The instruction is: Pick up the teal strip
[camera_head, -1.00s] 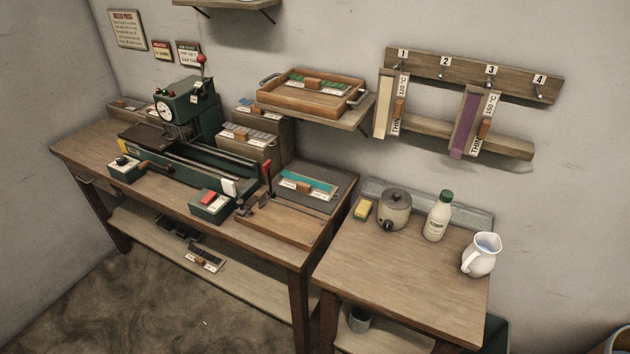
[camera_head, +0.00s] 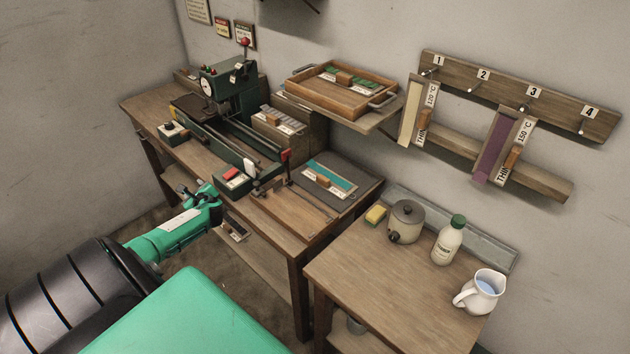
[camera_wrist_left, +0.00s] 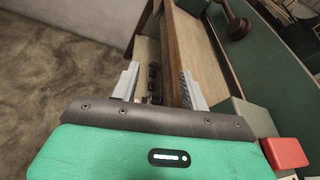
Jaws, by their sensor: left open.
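The teal strip (camera_head: 335,175) lies flat on a dark grey mat (camera_head: 352,192) at the right end of the long workbench. A wooden block and a white label sit along its near side. My left gripper (camera_head: 200,190) is in front of the bench's near edge, to the left of the strip and well apart from it. In the left wrist view its two grey fingers (camera_wrist_left: 160,85) are spread with nothing between them. The strip does not show in the left wrist view. My right gripper is not in view.
A green winding machine (camera_head: 222,95) and a control box with a red button (camera_head: 232,173) stand on the bench. A wooden tray (camera_head: 340,88) sits on a shelf above. A side table holds a pot (camera_head: 407,222), a bottle (camera_head: 447,241) and a jug (camera_head: 480,292).

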